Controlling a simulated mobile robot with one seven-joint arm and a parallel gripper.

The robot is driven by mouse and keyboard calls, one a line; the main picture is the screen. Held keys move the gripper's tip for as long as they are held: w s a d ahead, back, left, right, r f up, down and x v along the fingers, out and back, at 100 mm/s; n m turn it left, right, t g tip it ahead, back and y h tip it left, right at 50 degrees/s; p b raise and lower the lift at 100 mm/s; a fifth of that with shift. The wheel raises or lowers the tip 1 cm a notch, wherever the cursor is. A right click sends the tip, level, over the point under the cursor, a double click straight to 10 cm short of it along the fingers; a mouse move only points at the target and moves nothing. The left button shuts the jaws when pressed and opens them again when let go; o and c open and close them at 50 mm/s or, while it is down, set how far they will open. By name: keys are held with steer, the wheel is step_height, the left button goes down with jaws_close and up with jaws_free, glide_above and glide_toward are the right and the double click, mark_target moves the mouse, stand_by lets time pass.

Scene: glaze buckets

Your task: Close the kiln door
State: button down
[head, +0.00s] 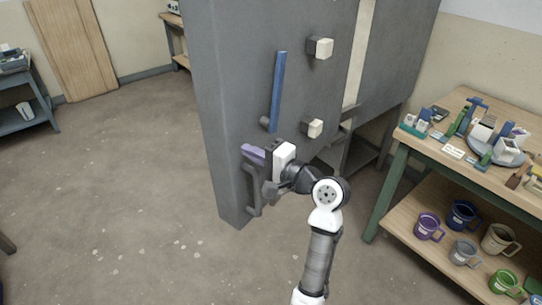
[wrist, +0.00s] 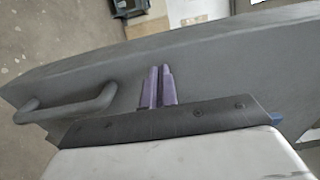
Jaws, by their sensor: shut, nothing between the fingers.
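The kiln door (head: 235,90) is a tall dark grey slab, standing ajar from the grey kiln body (head: 395,65), with a pale strip showing between them. A blue upright bar (head: 278,92) and a grey loop handle (head: 252,190) are on its face. My gripper (head: 252,153) has purple fingers, held together and empty, at the door face just above the loop handle. In the wrist view the shut fingers (wrist: 157,88) point at the grey door (wrist: 200,65), with the loop handle (wrist: 70,108) to their left. I cannot tell if they touch the door.
Two pale blocks (head: 320,48) (head: 314,128) stick out from the door face. A green-framed workbench (head: 400,150) with tools and mugs stands close on the right. A shelf (head: 38,105) and a wooden board (head: 72,45) stand far left. The floor (head: 130,190) left of the door is clear.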

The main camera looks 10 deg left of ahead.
steer(key=shift+p+x, duration=0.3)
steer(key=shift+x, duration=1.2)
